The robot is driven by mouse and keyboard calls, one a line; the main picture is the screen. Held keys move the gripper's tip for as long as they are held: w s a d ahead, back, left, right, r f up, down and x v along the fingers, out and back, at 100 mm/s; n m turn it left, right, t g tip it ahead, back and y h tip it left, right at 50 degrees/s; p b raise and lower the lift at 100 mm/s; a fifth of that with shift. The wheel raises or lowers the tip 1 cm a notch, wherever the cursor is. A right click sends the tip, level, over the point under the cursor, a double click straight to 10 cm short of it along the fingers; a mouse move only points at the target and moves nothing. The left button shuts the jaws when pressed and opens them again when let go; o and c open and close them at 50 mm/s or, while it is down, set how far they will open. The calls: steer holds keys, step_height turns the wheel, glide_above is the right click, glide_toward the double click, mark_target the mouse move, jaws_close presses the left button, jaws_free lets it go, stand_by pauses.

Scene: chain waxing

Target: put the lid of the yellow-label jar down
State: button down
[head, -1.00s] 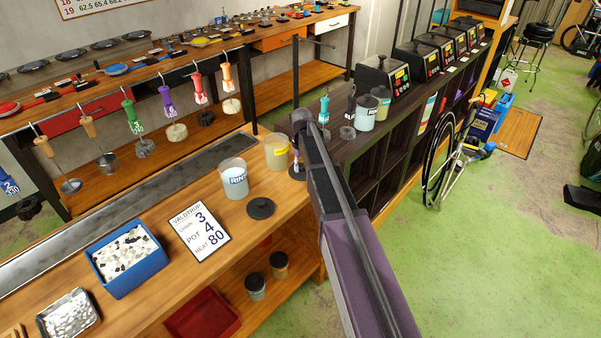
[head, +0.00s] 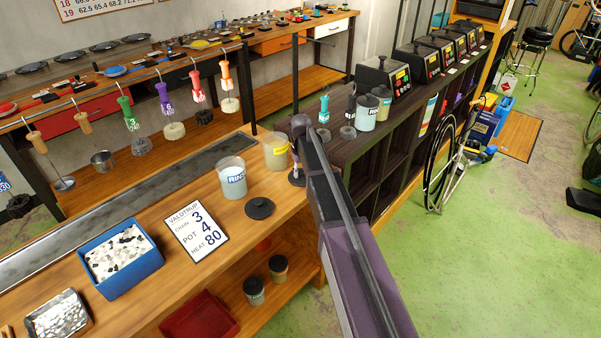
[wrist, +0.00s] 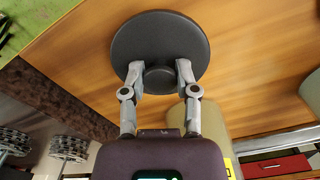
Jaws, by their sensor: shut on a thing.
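The yellow-label jar (head: 276,153) stands open on the wooden bench, with pale yellowish contents. Its side and a bit of yellow label show in the wrist view (wrist: 230,168). My gripper (wrist: 161,76) is shut on the knob of a round black lid (wrist: 160,40). The lid is over the bench top, beside the jar; I cannot tell whether it touches the wood. In the head view my arm hides most of the gripper and held lid; a dark bit (head: 297,177) shows just right of the jar.
The blue-label rinse jar (head: 231,180) stands open left of the yellow-label jar. Another black lid (head: 260,208) lies in front of it. A number card (head: 196,232) and a blue tray (head: 123,262) are further left. A dark shelf unit (head: 385,155) stands on the right.

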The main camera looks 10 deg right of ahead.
mark_target(301, 171)
steer(key=shift+f, duration=0.15)
steer(key=shift+c, duration=1.8)
jaws_free()
step_height(301, 171, up, 12)
steer(key=p, duration=1.2)
steer(key=shift+r, duration=0.2)
steer(key=s+a+m, duration=0.1)
steer(key=s+m, duration=0.1)
steer(key=s, duration=2.5)
steer(key=shift+s+m, duration=0.3)
steer(key=shift+a, duration=0.1)
